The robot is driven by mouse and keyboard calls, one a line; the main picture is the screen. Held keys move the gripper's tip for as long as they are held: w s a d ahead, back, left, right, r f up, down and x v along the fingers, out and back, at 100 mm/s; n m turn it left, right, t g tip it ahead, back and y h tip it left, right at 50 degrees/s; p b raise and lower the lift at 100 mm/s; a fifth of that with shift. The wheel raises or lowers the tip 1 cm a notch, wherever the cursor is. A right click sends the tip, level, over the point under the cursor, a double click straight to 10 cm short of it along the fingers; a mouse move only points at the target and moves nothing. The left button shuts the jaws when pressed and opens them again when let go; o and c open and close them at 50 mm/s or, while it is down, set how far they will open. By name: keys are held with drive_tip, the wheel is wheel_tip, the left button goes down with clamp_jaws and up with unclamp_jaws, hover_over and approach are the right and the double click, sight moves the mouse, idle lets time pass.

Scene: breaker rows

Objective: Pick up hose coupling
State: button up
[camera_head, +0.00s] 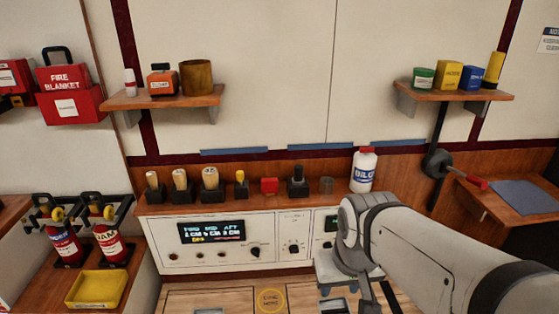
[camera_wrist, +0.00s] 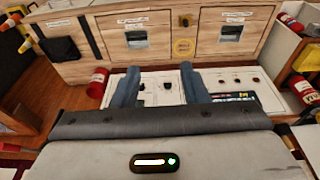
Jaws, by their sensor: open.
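I cannot tell for certain which thing is the hose coupling. Either could be a fitting, but neither is clear. My gripper (camera_wrist: 159,70) is open in the wrist view, its two blue-grey fingers apart with nothing held between them. Behind the fingers lies the white console panel.
The console ledge (camera_head: 220,204) holds several items in black holders, a red block (camera_head: 269,185) and the white bottle (camera_head: 364,170). Two extinguishers (camera_head: 111,243) and a yellow tray (camera_head: 96,289) are at left. A right shelf (camera_head: 456,95) holds containers. A red can (camera_wrist: 97,83) shows in the wrist view.

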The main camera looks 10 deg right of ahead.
drive_tip(key=o, duration=0.3)
drive_tip(key=w+r+n+p, duration=0.1)
drive_tip(key=w+n, duration=0.1)
drive_tip(key=w, duration=0.1)
drive_tip(key=w+r+n+p, duration=0.1)
drive_tip(key=w+r, duration=0.1)
drive_tip(key=w, duration=0.1)
drive_tip(key=w+r+n, duration=0.2)
drive_tip(key=w, duration=0.1)
drive_tip(key=shift+w+d+n+p, duration=0.3)
drive_tip(key=shift+p, duration=0.1)
drive_tip(key=n+t+h+p, duration=0.15)
drive_tip(key=n+p, duration=0.75)
drive_tip(key=n, duration=1.6)
hover_over(298, 167)
drive_tip(key=s, duration=0.2)
drive_tip(key=shift+h, duration=0.25)
drive_tip(key=f, duration=0.3)
drive_tip(key=a+f, duration=0.1)
drive_tip(key=f, duration=0.1)
drive_tip(key=shift+w, duration=0.1)
drive_tip(key=p+x, duration=0.2)
drive_tip(key=x, duration=0.5)
drive_tip(key=shift+s, duration=0.2)
drive_tip(key=shift+c, duration=0.3)
drive_tip(key=shift+r, duration=0.1)
drive_tip(key=c, duration=1.1)
